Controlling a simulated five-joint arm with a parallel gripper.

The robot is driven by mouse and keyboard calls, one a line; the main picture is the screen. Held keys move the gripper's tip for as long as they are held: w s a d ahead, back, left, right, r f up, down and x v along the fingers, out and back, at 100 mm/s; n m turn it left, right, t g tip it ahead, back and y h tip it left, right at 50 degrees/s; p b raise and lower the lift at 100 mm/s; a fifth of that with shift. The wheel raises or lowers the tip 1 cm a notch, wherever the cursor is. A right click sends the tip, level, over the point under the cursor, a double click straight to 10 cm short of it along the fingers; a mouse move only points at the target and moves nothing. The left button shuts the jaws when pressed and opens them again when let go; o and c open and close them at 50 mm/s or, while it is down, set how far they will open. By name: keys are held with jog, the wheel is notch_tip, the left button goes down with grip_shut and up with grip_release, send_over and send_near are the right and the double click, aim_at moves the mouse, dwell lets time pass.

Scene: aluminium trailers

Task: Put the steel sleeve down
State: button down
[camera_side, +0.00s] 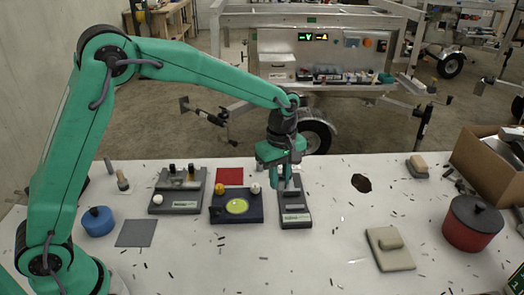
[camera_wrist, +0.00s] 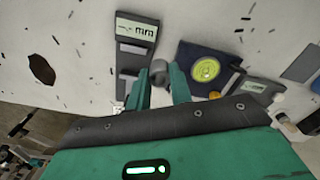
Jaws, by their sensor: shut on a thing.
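The steel sleeve (camera_wrist: 158,69) is a short grey ring-shaped piece. In the wrist view it sits between the two green fingertips of my gripper (camera_wrist: 160,80), which is shut on it. In the side view my gripper (camera_side: 287,182) points down over a dark narrow tray (camera_side: 296,221) with light recessed slots; this tray also shows in the wrist view (camera_wrist: 134,32). The sleeve is mostly hidden by the fingers in the side view. I cannot tell whether it touches the tray.
A dark blue plate with a yellow-green disc (camera_side: 236,207) stands close left of the tray. A grey fixture (camera_side: 176,205), blue pot (camera_side: 97,222) and red pot (camera_side: 472,223) stand on the white table. A beige block (camera_side: 390,258) lies right. Small dark bits are scattered about.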

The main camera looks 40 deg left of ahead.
jog(key=a+n, duration=0.7)
jog(key=a, duration=0.5)
jog(key=shift+s+a, duration=0.15)
jog(key=shift+a, duration=0.15)
jog(key=shift+a+f, duration=0.1)
send_over(229, 176)
notch_tip(229, 176, down, 7)
jog(key=shift+a+r, duration=0.1)
jog(key=shift+f, duration=2.1)
jog(key=shift+f, duration=0.1)
jog(key=c, duration=1.3)
grip_release()
jog(key=shift+o, duration=0.2)
